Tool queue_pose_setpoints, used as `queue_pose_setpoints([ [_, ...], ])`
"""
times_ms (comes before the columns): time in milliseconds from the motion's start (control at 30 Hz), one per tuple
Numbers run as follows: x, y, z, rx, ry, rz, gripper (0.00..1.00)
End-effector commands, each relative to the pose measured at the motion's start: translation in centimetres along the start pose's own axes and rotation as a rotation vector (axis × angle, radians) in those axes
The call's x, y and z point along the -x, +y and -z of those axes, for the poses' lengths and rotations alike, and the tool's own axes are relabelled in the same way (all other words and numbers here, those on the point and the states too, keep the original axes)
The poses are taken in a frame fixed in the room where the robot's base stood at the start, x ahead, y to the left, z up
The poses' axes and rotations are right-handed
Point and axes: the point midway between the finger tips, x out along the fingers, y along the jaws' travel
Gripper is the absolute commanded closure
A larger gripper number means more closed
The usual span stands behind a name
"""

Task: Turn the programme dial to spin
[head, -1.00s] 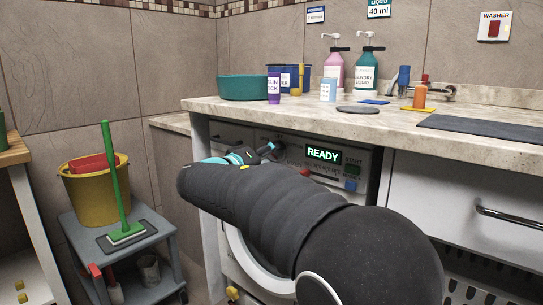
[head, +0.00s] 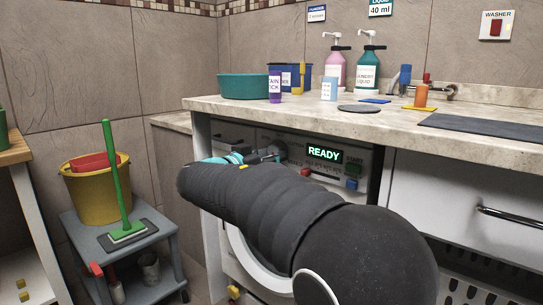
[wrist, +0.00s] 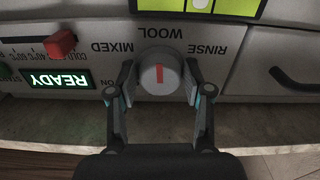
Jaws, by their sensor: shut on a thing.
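The programme dial is a round grey knob with a red line, central in the wrist view (wrist: 152,84). Its red line stands upright in the picture, in line with the upside-down word WOOL; RINSE and MIXED are to either side. No SPIN mark is readable. My gripper (wrist: 160,87) has a finger on each side of the dial and is shut on it. In the head view my gripper (head: 272,154) is at the washer's panel, partly hidden by my arm. The display (head: 324,154) reads READY.
A red slider (wrist: 60,43) and a blue button (head: 351,184) sit on the panel near the dial. The stone worktop (head: 300,113) overhangs the panel and carries bottles and a teal basin (head: 243,88). A grey trolley (head: 150,258) stands at the left.

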Motion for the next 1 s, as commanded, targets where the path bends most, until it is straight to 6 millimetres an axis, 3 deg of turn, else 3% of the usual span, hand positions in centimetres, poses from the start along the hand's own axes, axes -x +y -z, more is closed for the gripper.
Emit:
queue_pose_setpoints([
  [1000,-0.06,-0.49,0.42,-0.946,0.002,0.004,0.85],
])
